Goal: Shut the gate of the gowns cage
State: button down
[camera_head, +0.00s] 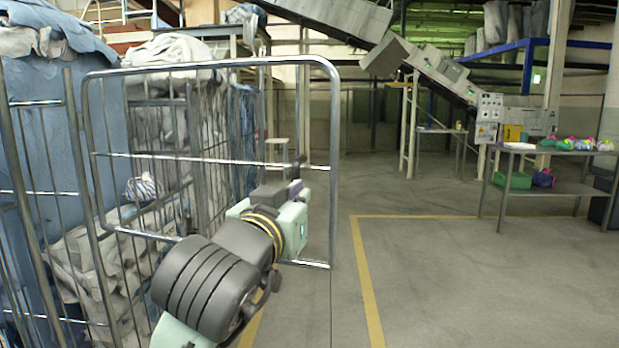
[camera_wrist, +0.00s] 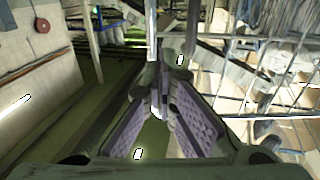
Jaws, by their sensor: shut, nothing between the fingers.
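The gate (camera_head: 334,120) is a tubular metal frame with thin bars. In the head view it stands swung out from a wire cage (camera_head: 72,130) on the left, its free upright toward the middle of the picture. The cage holds blue and pale grey cloth; no label is readable. My gripper (camera_head: 298,163) is close to the gate's middle rail near the free upright; I cannot tell whether it touches. In the wrist view my gripper (camera_wrist: 160,108) shows purple padded fingers, shut and empty, with metal uprights just beyond. My arm hides the gate's lower part.
More cages with grey cloth (camera_head: 160,120) stand behind the gate. A metal table (camera_head: 560,190) with colourful bundles is at the right. Yellow floor lines (camera_head: 367,285) cross open concrete right of the gate. A conveyor (camera_head: 440,70) slopes overhead.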

aim_at(327, 174)
jog(key=p+x, duration=0.1)
jog(key=x, duration=0.3)
jog(key=p+x, duration=0.1)
jog(key=x, duration=0.4)
jog(key=p+x, duration=0.1)
jog(key=x, duration=0.4)
jog(key=shift+w+d+f+p, duration=0.15)
jog(key=shift+d+f+p, duration=0.1)
jog(key=shift+f+p, duration=0.05)
